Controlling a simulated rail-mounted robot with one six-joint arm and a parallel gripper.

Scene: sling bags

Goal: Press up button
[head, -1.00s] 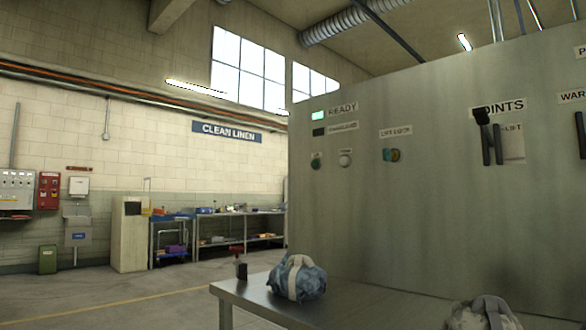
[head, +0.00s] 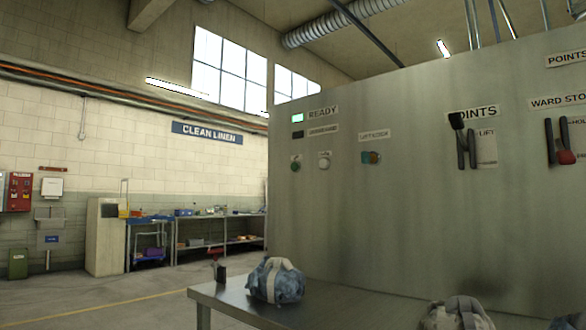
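A large grey panel (head: 400,220) stands at the right in the head view. A round green button (head: 295,166) and a round white button (head: 324,163) sit side by side on its left part, each under a small label too blurred to read. I cannot tell from the labels which one is the up button. Above them is a lit green indicator (head: 297,118) beside a READY label (head: 323,112), with a dark indicator (head: 297,134) below it. My gripper is not in view.
A metal table (head: 228,300) stands before the panel, with a blue-grey sling bag (head: 275,281) and a greyer bag (head: 456,316) on it. Further right on the panel are a green-and-brown knob (head: 371,158), dark levers (head: 466,145) and a red-knobbed lever (head: 564,150). Open floor lies left.

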